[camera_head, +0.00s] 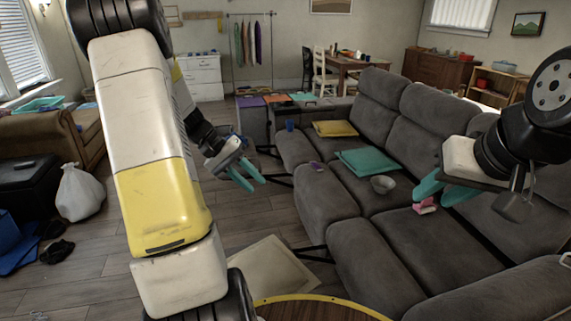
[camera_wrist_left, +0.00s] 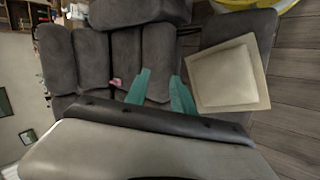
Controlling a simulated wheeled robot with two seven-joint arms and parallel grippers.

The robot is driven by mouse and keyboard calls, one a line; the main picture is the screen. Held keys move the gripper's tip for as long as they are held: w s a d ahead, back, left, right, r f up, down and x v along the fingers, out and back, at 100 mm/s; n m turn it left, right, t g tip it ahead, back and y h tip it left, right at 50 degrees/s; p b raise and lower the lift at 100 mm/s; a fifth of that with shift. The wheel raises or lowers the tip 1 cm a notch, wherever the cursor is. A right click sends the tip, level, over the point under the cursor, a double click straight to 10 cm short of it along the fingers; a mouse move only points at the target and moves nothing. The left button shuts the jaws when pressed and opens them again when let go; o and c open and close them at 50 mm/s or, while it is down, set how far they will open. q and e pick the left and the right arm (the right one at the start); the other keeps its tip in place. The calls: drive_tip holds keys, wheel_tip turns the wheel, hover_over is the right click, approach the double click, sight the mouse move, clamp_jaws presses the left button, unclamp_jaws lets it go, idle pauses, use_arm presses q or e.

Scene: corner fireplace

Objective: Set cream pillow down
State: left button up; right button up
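The cream pillow (camera_head: 264,274) lies low in front of the grey sofa in the head view, apparently on the wooden floor, with its lower edge hidden by a round table. In the left wrist view the cream pillow (camera_wrist_left: 227,75) is flat, square and bordered, to the right of the fingers. My left gripper (camera_head: 246,176) is above and beyond the pillow, near the sofa's front. Its teal fingers (camera_wrist_left: 160,90) are apart with nothing between them. My right gripper (camera_head: 445,191) is over the sofa at the right, its teal fingers apart and empty.
A round table edge (camera_head: 318,300) is at the bottom. A white bag (camera_head: 80,192) stands left.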

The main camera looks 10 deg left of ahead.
use_arm(q)
drive_tip(key=s+d+r+m+t+y, duration=0.1)
drive_tip(key=s+d+r+t+y, duration=0.1)
drive_tip(key=s+d+r, duration=0.4)
drive_tip(key=s+d+r+m+t+y, duration=0.2)
drive_tip(key=s+d+r, duration=0.4)
drive_tip(key=s+r, duration=0.4)
drive_tip(key=shift+s+r+t+y, duration=0.25)
drive_tip(key=shift+s+t+y, duration=0.15)
drive_tip(key=shift+s+y, duration=0.75)
drive_tip(key=shift+s+h, duration=0.2)
drive_tip(key=shift+h, duration=0.05)
